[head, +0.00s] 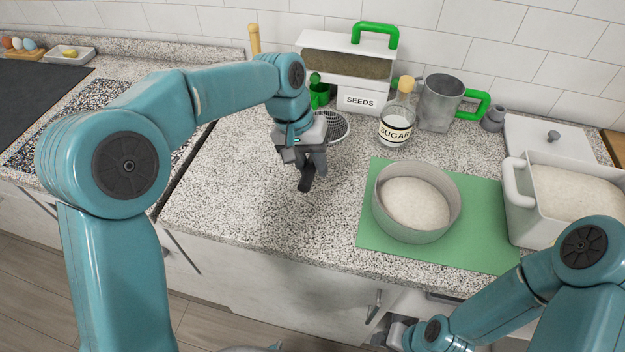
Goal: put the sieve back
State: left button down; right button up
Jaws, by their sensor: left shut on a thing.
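The sieve (334,126) shows as a dark round mesh with a pale rim, just right of my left gripper and in front of the seeds box. My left gripper (305,183) points down over the counter and is shut on the sieve. The hold itself and the sieve's handle are hidden behind the gripper. I cannot tell whether the mesh touches the counter. My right gripper (392,338) is low at the bottom edge, in front of the cabinets, and too little of it shows to tell its state.
A seeds box (362,102), a small green scoop (319,93), a sugar bottle (396,122) and a metal mug (438,104) stand along the back. A round tin (383,211) sits on a green mat (478,222); a white bin (530,205) is right. The front-left counter is clear.

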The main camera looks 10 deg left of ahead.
pick_arm(q)
notch_tip(320, 180, down, 6)
jog(key=shift+r, duration=0.25)
jog(key=shift+f, duration=0.1)
jog(key=shift+f, duration=0.15)
jog(key=c, duration=0.8)
grip_release()
jog(key=shift+c, duration=0.2)
